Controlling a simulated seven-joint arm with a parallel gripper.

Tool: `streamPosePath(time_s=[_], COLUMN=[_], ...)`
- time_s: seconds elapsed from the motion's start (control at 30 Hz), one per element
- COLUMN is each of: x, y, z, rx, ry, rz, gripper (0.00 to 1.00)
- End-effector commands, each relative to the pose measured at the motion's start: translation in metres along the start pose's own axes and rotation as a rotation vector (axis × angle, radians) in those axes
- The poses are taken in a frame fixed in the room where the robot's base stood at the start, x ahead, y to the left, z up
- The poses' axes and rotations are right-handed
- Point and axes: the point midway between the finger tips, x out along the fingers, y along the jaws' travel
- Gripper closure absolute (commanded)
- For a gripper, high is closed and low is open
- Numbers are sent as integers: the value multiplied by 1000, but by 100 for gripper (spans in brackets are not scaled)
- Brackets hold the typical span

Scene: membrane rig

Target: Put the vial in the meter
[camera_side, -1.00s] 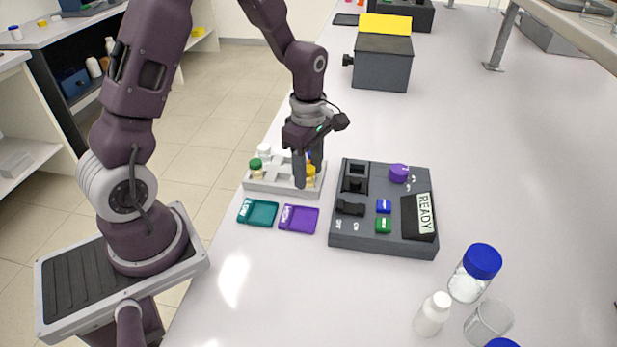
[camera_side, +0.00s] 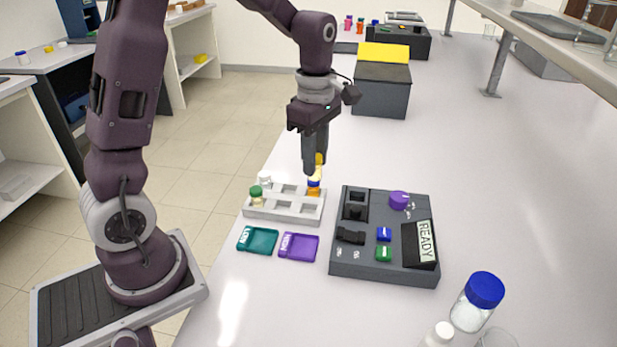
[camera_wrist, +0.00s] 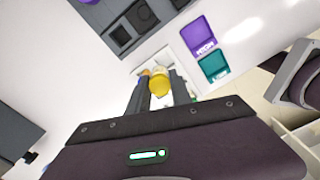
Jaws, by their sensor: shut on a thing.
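My gripper (camera_side: 314,168) is shut on a yellow-capped vial (camera_side: 319,159), held just above the back right of the pale tray (camera_side: 272,217). In the wrist view, its yellow cap (camera_wrist: 159,86) shows between the fingers, which hide much of the vial. The meter (camera_side: 375,265) is a dark grey box right of the tray, with a square socket (camera_side: 355,211) at its back left, a black part in front of that, blue and green buttons, a purple knob and a display reading READY. A blue-capped vial with orange contents (camera_side: 314,188) stands in the tray below my gripper.
A green-capped vial (camera_side: 256,196) and a white-capped vial (camera_side: 264,181) stand in the tray's left side. Teal (camera_side: 257,241) and purple (camera_side: 298,247) labelled pieces lie in front. A blue-capped jar (camera_side: 478,301) stands at front right. A yellow-topped grey box (camera_side: 381,90) is farther back.

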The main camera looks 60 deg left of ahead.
Motion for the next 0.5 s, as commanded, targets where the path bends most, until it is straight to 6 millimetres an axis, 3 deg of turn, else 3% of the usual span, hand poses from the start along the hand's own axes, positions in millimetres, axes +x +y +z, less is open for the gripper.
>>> streamPosePath(time_s=[0.23, 0.33, 0.5], x=[6, 10, 24], y=[54, 63, 64], z=[56, 69, 71], rx=[4, 4, 0], ry=[1, 1, 1], rz=[-1, -2, -3], gripper=[100, 100, 100])
